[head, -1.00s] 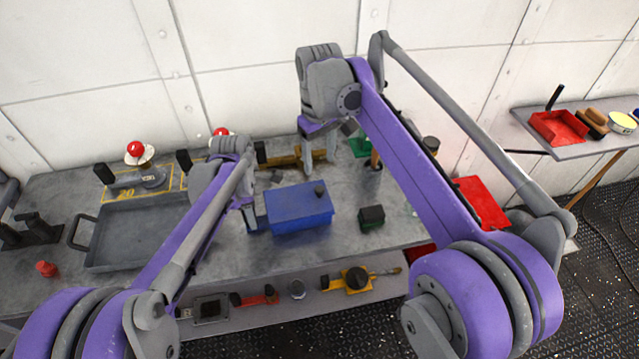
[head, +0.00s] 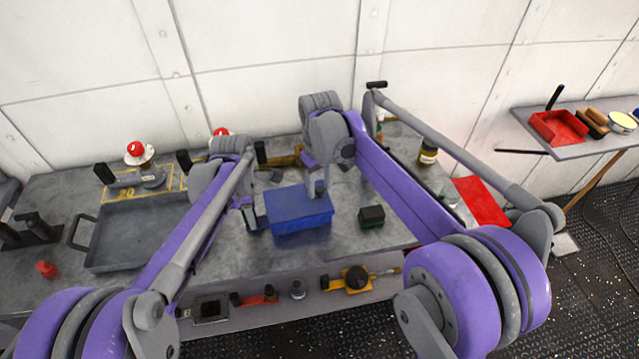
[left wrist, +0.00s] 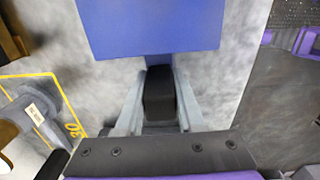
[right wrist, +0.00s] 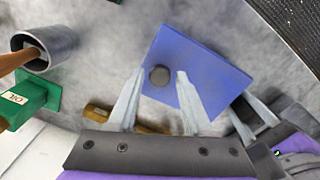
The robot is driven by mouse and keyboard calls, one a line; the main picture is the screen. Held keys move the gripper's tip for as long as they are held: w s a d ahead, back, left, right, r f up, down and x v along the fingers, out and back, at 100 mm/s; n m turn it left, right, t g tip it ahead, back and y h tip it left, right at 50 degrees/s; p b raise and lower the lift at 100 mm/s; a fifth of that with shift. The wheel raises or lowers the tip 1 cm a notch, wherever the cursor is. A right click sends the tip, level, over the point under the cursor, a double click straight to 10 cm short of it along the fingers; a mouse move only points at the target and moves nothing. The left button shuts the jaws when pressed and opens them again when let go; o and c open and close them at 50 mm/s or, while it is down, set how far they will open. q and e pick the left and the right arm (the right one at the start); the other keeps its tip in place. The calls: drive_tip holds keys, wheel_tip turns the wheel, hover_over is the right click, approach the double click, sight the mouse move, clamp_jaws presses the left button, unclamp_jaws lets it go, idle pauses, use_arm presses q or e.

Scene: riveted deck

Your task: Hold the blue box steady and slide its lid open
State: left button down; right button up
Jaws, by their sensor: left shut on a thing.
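The blue box (head: 300,228) stands on the grey workbench with its blue lid (head: 290,203) on top. My left gripper (head: 252,218) is at the box's left side. In the left wrist view its fingers (left wrist: 158,95) are closed on a black block at the box's side. My right gripper (head: 318,188) is above the lid, pointing down. In the right wrist view its fingers (right wrist: 162,75) are apart, one on each side of the dark round knob (right wrist: 159,76) on the lid. I cannot tell whether they touch the knob. In the head view the right gripper hides the knob.
A grey tray (head: 140,262) lies left of the box, and a dark green block (head: 371,217) right of it. A red mat (head: 481,201) is further right. In the right wrist view a green oil container (right wrist: 33,103) and a grey cup (right wrist: 60,48) stand nearby.

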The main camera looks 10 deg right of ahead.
clamp_jaws()
idle(1.1)
